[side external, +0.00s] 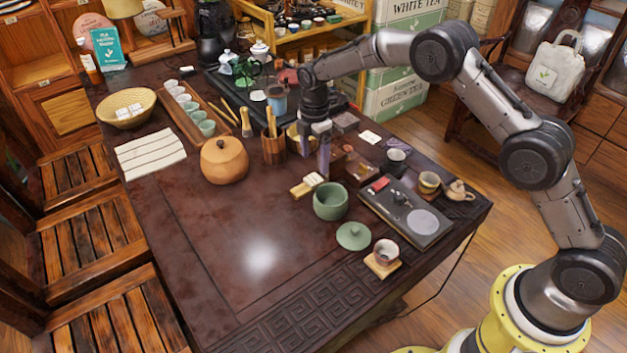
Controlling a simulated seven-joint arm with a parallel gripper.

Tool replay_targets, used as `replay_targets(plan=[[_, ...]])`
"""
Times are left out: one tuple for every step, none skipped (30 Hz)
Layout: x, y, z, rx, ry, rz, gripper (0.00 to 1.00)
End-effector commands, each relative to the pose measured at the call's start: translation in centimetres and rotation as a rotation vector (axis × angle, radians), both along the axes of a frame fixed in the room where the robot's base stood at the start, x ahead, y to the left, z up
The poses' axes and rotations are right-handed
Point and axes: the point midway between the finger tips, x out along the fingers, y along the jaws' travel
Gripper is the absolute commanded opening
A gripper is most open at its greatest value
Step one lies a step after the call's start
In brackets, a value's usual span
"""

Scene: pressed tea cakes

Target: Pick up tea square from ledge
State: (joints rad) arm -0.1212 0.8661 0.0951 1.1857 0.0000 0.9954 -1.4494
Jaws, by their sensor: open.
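A small pale tea square (313,179) lies at the right end of a light wooden ledge (299,192) near the middle of the table. My gripper (324,172) points down close to the tea square, its fingertips at the square's right in the picture. No contact shows clearly.
A wooden holder with tools (273,147) and an orange jar (224,161) stand left. A dark tray (405,216) lies right. The front-left table (220,260) is clear.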

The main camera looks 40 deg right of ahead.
Motion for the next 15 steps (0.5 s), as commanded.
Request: replay_targets(plan=[[0.0,0.0,-0.5,0.000,0.001,0.000,0.85],[0.0,0.0,-0.7,0.000,0.001,0.000,0.85],[0.0,0.0,-0.9,0.000,0.001,0.000,0.85],[0.0,0.0,-1.0,0.000,0.000,0.000,0.85],[0.0,0.0,-1.1,0.000,0.000,0.000,0.85],[0.0,0.0,-1.3,0.000,0.000,0.000,0.85],[0.0,0.0,-1.4,0.000,0.000,0.000,0.85],[0.0,0.0,-1.6,0.000,0.000,0.000,0.85],[0.0,0.0,-2.0,0.000,0.001,0.000,0.85],[0.0,0.1,-2.4,0.000,0.002,0.000,0.85],[0.0,0.1,-2.8,0.000,0.003,0.000,0.85],[0.1,0.1,-3.4,0.000,0.003,0.000,0.85],[0.1,0.1,-3.8,0.000,0.003,0.000,0.85],[0.1,0.2,-4.3,0.000,0.003,0.000,0.85],[0.1,0.2,-4.9,0.000,0.003,0.000,0.85]])
